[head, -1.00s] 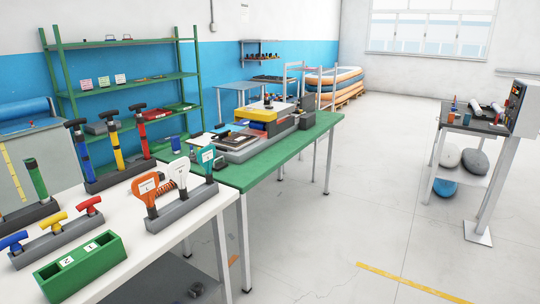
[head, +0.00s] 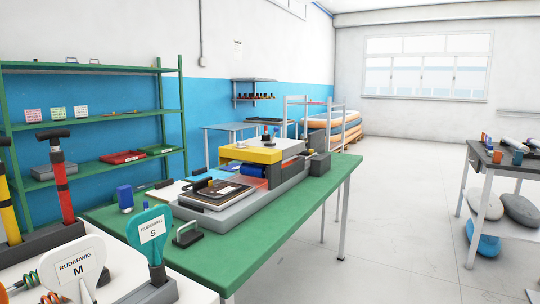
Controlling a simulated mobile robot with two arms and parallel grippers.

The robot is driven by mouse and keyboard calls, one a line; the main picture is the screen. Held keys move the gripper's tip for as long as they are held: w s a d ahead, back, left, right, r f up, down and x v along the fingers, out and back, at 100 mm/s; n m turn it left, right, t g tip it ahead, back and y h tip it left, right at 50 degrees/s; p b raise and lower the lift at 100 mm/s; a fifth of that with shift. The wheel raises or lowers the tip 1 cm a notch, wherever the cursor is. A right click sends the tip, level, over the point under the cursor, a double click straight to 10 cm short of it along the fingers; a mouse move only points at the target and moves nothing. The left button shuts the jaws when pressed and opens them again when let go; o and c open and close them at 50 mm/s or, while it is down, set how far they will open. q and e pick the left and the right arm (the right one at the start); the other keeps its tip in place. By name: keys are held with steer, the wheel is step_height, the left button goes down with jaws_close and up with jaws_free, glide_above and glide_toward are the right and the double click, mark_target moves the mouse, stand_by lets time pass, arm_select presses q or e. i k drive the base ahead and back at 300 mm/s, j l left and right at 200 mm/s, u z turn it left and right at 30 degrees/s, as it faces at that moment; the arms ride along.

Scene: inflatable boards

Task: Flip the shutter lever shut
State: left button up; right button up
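A machine with a grey base (head: 255,205) and a yellow top block (head: 250,154) stands on the green table (head: 235,250) in the middle of the head view. A blue roller-like part (head: 254,171) shows under the yellow block. I cannot tell which part is the shutter lever. Neither of my grippers is in view.
A white table at the lower left holds paddle-shaped tags (head: 152,232) and red and yellow pumps (head: 60,178). Green shelves (head: 100,119) stand behind. A grey-legged table (head: 505,165) is at the right. The floor (head: 400,220) between the tables is clear.

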mark_target(276, 129)
steer(key=i+l+u, duration=0.4)
steer(key=i+l, duration=0.2)
steer(key=i+l+u, duration=0.35)
steer(key=i+l, duration=0.2)
steer(key=l, duration=0.25)
